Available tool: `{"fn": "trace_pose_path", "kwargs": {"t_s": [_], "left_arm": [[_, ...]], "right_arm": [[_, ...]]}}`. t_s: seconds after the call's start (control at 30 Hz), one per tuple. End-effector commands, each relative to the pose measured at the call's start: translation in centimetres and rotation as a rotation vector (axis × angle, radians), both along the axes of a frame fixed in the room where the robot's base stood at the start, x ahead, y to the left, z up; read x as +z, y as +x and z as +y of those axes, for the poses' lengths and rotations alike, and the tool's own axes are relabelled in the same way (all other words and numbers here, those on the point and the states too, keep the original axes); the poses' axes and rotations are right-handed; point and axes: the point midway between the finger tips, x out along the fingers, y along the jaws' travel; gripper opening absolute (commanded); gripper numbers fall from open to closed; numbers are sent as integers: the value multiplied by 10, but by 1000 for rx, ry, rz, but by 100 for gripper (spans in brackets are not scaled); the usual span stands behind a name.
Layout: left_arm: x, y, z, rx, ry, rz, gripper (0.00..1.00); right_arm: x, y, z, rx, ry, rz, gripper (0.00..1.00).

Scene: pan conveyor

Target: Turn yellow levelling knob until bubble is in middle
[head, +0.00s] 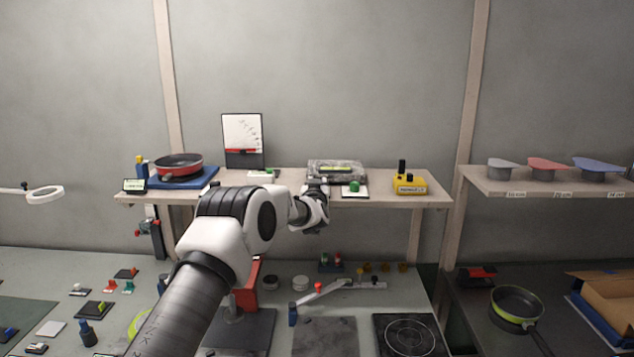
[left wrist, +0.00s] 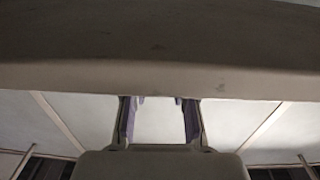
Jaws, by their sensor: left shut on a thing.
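A grey device (head: 335,165) with a small yellow-green strip (head: 335,169) on its front stands on the wall shelf (head: 285,188). I cannot make out a bubble. My left gripper (head: 318,190) is at the shelf's front edge, against the lower left front of this device. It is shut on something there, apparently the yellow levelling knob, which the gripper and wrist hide. In the left wrist view, two purple-lined fingers (left wrist: 160,108) point up below a broad beige edge (left wrist: 160,72), with their tips partly hidden. My right gripper is not in view.
A green button (head: 354,186) on a white plate stands right of the gripper, and a yellow box (head: 409,184) further right. A red pan (head: 179,166) sits on a blue base at the left. The bench (head: 100,270) below holds several small tools.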

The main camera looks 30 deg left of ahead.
Motion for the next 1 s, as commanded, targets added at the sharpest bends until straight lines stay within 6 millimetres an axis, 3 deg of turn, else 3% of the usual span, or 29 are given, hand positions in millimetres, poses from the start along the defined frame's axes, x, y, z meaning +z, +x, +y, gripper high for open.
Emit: {"fn": "trace_pose_path", "kwargs": {"t_s": [0.13, 0.17, 0.23, 0.67, 0.77, 1.0], "left_arm": [[0, 0, 0, -1, 0, -1, 0], [0, 0, 0, -1, 0, -1, 31], [0, 0, 0, -1, 0, -1, 54], [-1, -6, -3, -1, -1, 2, 54], [0, -17, -10, -2, -1, 2, 54], [0, -65, -38, -3, -2, 2, 54]], "right_arm": [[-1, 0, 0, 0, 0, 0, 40], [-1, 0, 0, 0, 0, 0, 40], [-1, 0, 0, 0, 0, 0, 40], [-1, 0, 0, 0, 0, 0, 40], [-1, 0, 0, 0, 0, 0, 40], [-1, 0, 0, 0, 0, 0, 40]]}}
